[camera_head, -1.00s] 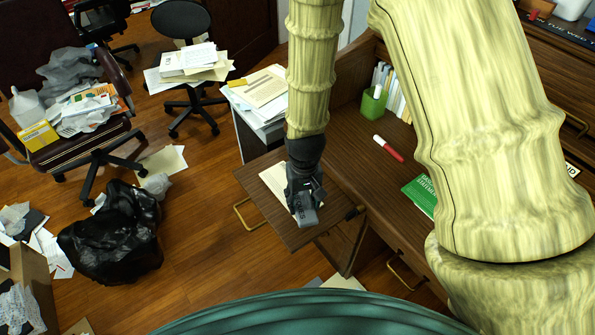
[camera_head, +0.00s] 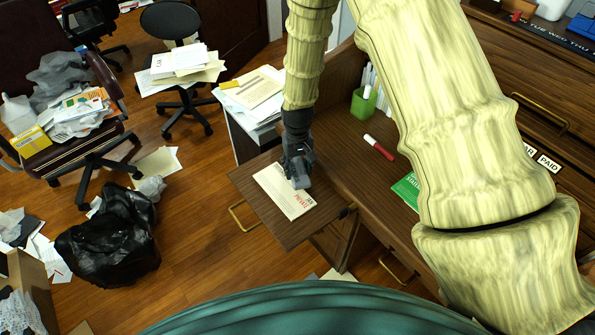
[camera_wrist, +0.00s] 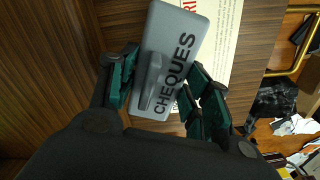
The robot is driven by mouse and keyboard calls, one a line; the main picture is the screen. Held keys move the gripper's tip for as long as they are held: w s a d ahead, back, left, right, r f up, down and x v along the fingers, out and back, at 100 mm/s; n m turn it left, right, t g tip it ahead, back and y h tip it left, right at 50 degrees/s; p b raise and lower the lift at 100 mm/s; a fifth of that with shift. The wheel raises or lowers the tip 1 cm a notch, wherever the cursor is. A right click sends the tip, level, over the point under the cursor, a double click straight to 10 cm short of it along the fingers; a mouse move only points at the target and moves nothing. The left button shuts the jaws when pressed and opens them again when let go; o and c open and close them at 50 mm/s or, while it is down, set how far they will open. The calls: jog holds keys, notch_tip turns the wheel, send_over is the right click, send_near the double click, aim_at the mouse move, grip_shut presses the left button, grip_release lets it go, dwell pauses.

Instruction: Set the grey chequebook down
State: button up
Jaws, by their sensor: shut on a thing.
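The grey chequebook (camera_wrist: 172,58), marked CHEQUES, is between the fingers of my gripper (camera_wrist: 160,88) in the wrist view. My gripper is shut on it. In the head view the chequebook (camera_head: 301,181) shows small and grey under my gripper (camera_head: 298,172), over a cream paper (camera_head: 285,200) with red lettering. The paper lies on the pull-out wooden board (camera_head: 258,212) of the desk. I cannot tell whether the chequebook touches the paper or hangs just above it.
A red marker (camera_head: 379,147), a green pen holder (camera_head: 363,104) and a green book (camera_head: 406,190) are on the desk to the right. A paper-stacked cabinet (camera_head: 250,140) stands behind the board. Bare wood shows on the board's front left.

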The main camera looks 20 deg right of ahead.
aim_at(297, 169)
jog(key=shift+f+p, duration=0.35)
jog(key=shift+f, duration=1.05)
jog(key=shift+f, duration=0.35)
jog(key=o, duration=1)
jog(key=shift+r, duration=0.1)
jog(key=shift+r+b, duration=1.2)
jog(key=shift+r, duration=5.05)
